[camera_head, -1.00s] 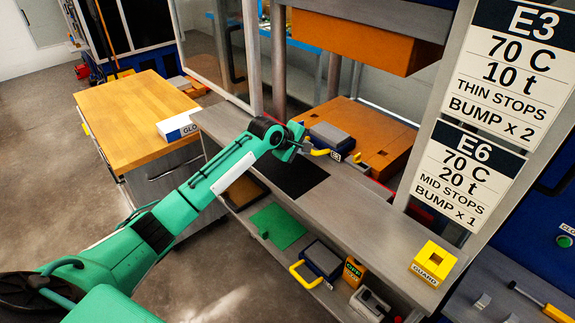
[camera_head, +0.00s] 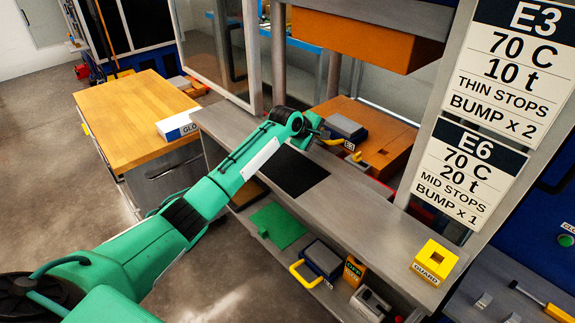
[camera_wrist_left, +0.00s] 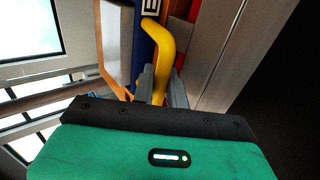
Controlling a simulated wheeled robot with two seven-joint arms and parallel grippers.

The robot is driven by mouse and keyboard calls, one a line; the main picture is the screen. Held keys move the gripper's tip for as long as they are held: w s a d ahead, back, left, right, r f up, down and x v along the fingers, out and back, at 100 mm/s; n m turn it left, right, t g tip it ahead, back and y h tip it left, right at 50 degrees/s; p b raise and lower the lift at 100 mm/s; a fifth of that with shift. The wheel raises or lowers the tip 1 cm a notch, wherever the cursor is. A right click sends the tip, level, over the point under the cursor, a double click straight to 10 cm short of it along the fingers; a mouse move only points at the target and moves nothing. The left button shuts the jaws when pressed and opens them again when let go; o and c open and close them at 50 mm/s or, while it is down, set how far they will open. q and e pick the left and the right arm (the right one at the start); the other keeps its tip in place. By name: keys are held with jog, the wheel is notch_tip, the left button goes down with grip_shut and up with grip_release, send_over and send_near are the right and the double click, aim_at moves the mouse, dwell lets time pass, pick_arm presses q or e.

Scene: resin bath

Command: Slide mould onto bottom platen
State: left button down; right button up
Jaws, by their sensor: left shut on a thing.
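The mould (camera_head: 346,126), a dark blue block with a grey top and a label on its front, sits over the left front part of the orange bottom platen (camera_head: 404,137). Its yellow handle (camera_head: 334,142) points toward the shelf. My left gripper (camera_head: 319,134) is shut on this handle. In the wrist view my left gripper (camera_wrist_left: 158,92) has its fingers either side of the yellow handle (camera_wrist_left: 163,45), and the blue mould edge (camera_wrist_left: 143,50) is beyond. How far the mould's underside rests on the platen is hidden. My right gripper is not in view.
The orange upper platen (camera_head: 355,38) hangs above. A grey shelf (camera_head: 375,205) with a black mat (camera_head: 291,171) lies in front. A yellow guard block (camera_head: 434,260) stands at its right end. Another yellow-handled mould (camera_head: 321,262) sits below. Press columns stand left and behind.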

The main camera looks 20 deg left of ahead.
pick_arm(q)
jog(key=shift+w+d, duration=0.35)
jog(key=shift+w, duration=0.35)
jog(key=shift+p, duration=0.4)
jog(key=c, duration=1.3)
grip_release()
jog(key=p+v, duration=0.5)
jog(key=p, duration=0.2)
jog(key=shift+r, duration=0.3)
jog(key=p+v, duration=0.2)
jog(key=p, duration=0.1)
jog(key=shift+s+a+r, duration=0.1)
jog(key=shift+s+a, duration=0.1)
jog(key=shift+s, duration=0.2)
